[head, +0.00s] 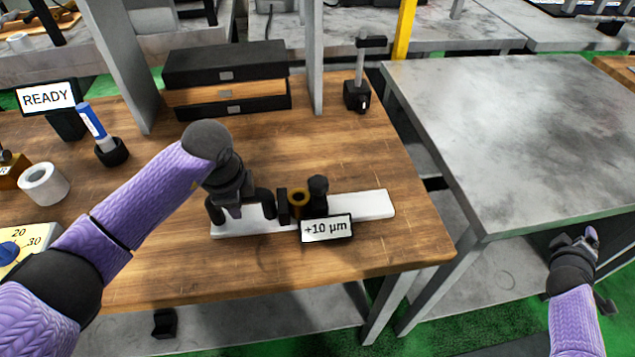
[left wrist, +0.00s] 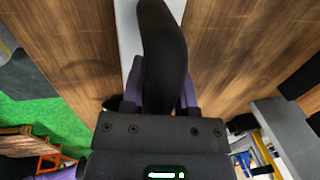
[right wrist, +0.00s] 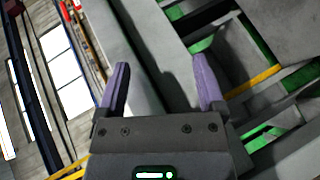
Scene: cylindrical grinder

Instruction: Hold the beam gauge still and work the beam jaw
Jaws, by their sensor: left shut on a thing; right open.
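The beam gauge is a white bar (head: 370,206) lying flat on the wooden table, with dark jaws (head: 282,206), a brass-coloured ring (head: 299,198) and a black knob (head: 318,187) on it. Its display (head: 326,228) reads "+10 µm". My left gripper (head: 238,207) is shut at the gauge's left end. In the left wrist view its purple fingers close around a black curved handle (left wrist: 161,45) above the white bar. My right gripper (head: 583,243) is open and empty, far right of the gauge. Its spread fingers show in the right wrist view (right wrist: 162,88).
A READY sign (head: 46,97), a blue-white pen in a holder (head: 94,124), a white roll (head: 44,184) and a dial box (head: 22,246) stand left. Stacked cases (head: 226,62) and a small stand (head: 357,94) are behind. A grey table (head: 520,130) stands right.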

